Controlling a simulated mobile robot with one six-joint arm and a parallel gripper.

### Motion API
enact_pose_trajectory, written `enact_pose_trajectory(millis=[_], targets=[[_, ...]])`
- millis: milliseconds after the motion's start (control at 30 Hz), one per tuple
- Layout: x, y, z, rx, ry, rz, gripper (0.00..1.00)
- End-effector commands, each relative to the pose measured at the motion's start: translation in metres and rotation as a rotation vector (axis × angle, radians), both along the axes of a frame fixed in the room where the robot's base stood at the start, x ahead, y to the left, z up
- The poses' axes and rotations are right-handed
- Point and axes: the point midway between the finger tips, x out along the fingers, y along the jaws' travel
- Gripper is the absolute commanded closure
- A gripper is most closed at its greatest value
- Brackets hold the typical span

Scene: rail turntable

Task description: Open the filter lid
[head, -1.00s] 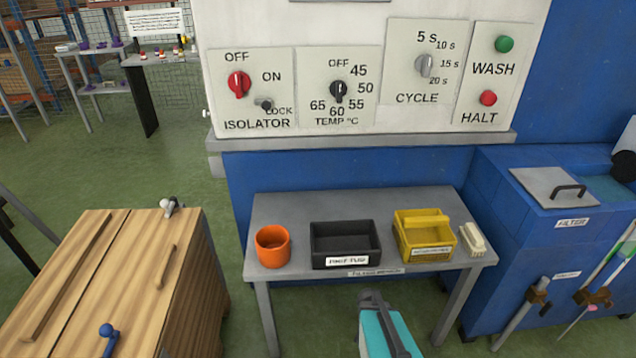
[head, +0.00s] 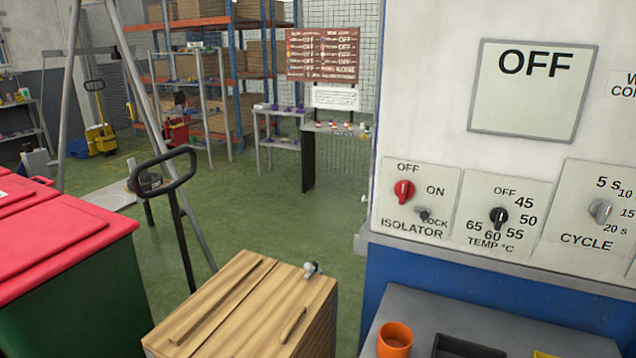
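The filter lid is not in view now; a second ago it showed as a grey lid with a dark handle, lying closed on the blue housing at the right. The control panel (head: 480,285) of the blue and white machine stands at the right. Its red isolator knob (head: 404,191) is at the OFF side, and the display (head: 532,88) reads OFF. My gripper is not in view.
A grey bench (head: 392,300) holds an orange cup (head: 394,340) and a dark tub (head: 462,346). A wooden cabinet (head: 245,310) stands left of it. A red-lidded green bin (head: 70,260) and a pallet-truck handle (head: 162,172) stand further left. Green floor (head: 250,205) is open behind.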

Motion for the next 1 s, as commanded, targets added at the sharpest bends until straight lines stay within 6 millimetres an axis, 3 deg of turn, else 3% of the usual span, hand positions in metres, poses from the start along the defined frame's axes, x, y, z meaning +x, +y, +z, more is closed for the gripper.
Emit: enact_pose_trajectory(millis=[367,533,1000], targets=[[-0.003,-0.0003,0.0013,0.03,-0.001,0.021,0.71],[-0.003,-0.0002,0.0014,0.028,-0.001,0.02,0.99],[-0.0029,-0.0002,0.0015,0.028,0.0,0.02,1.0]])
